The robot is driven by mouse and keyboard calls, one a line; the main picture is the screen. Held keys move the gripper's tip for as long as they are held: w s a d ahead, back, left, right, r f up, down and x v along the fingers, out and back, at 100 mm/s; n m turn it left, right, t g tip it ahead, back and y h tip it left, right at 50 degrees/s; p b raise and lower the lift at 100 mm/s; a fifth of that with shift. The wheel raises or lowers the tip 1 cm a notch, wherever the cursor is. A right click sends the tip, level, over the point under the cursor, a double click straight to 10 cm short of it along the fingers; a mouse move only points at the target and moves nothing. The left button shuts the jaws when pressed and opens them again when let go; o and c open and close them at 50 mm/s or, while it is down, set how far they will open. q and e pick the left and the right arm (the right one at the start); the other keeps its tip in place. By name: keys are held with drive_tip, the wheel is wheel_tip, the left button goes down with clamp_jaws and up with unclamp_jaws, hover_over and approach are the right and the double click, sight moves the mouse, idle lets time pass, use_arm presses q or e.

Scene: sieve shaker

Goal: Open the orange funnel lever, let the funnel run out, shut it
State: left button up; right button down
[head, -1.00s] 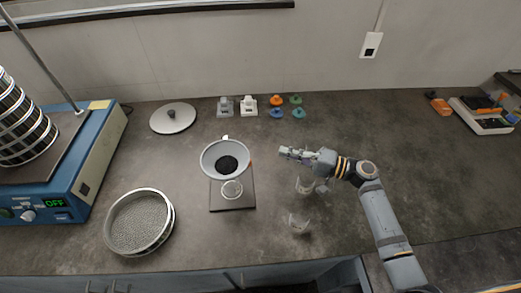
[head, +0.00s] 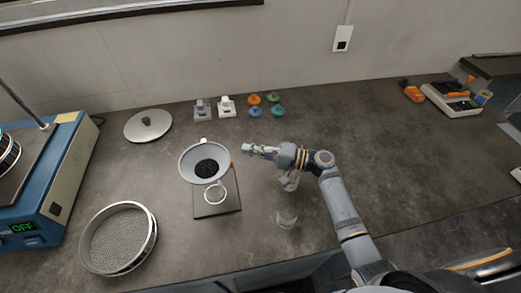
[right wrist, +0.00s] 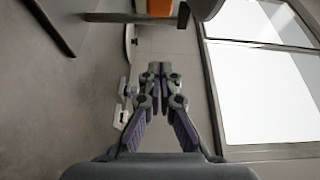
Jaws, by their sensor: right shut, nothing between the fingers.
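The grey funnel (head: 187,173) holds black grains (head: 206,168) and sits on a stand with a dark base plate (head: 229,203). A clear ring or cup rim (head: 215,193) shows below it. A small bit of the orange lever (head: 232,165) shows at the funnel's right side. In the right wrist view an orange piece (right wrist: 160,8), probably the lever, is at the top edge, beyond the fingertips. My right gripper (head: 246,149) is shut and empty, just right of the funnel and apart from it; its fingertips (right wrist: 160,68) meet in the wrist view. My left gripper is not in view.
Clear cups (head: 287,218) stand right of the stand, one partly under my right arm. A sieve (head: 118,238) lies front left, a lid (head: 148,125) behind it. Small coloured pieces (head: 254,99) stand at the back.

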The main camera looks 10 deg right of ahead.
drive_tip(key=a+p, duration=0.1)
drive_tip(key=s+a+p, duration=0.1)
drive_tip(key=a, duration=0.1)
drive_tip(key=s+a+p, duration=0.1)
drive_tip(key=shift+s+a+f, duration=0.1)
drive_tip(key=shift+a, duration=0.1)
idle(0.4)
